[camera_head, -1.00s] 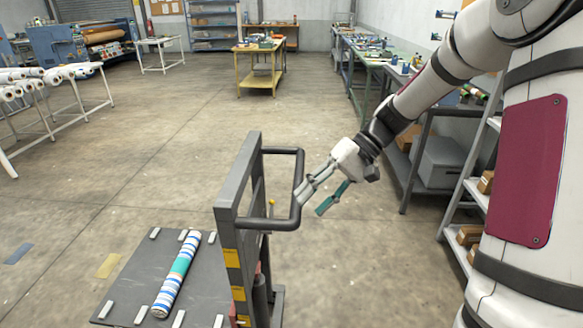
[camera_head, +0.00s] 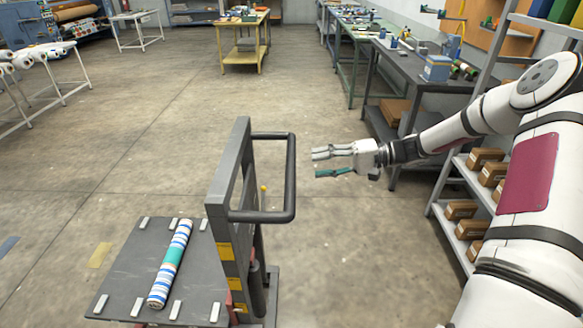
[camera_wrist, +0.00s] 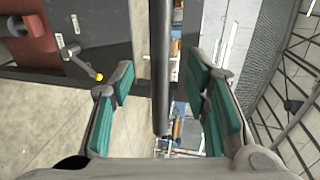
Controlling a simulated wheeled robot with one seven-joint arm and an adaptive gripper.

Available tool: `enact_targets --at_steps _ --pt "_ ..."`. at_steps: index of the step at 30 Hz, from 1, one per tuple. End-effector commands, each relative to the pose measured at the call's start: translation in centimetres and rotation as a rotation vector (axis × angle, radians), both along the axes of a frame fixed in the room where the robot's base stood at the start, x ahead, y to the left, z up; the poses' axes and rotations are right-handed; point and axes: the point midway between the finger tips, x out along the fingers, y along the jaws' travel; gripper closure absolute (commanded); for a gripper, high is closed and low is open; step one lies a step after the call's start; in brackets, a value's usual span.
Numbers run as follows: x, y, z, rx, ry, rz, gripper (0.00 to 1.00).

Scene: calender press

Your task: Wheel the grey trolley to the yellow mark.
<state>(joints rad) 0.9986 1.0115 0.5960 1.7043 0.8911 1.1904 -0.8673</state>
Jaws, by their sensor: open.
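The grey trolley (camera_head: 215,210) has a flat deck, an upright frame and a dark looped handle (camera_head: 291,180) on its right side. A yellow mark (camera_head: 100,255) lies flat on the floor, left of the deck and apart from it. My gripper (camera_head: 316,163) is open and empty, just right of the handle, its fingers pointing left at it. In the wrist view the handle bar (camera_wrist: 161,65) runs upright in line with the gap between the teal finger pads, and I see no contact.
A striped roll (camera_head: 172,262) lies on the deck between small grey blocks. A blue mark (camera_head: 8,246) is at the left edge. Shelves with boxes (camera_head: 466,212) and a workbench (camera_head: 420,75) line the right. The floor beyond the trolley is clear.

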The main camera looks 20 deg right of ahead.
Motion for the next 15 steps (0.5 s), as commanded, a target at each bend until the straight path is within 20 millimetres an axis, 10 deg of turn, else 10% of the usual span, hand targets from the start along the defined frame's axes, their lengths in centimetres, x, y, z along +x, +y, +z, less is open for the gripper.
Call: enact_targets --at_steps 15 --pt "2.4 7.7 -1.6 -0.002 0.001 0.002 0.57"
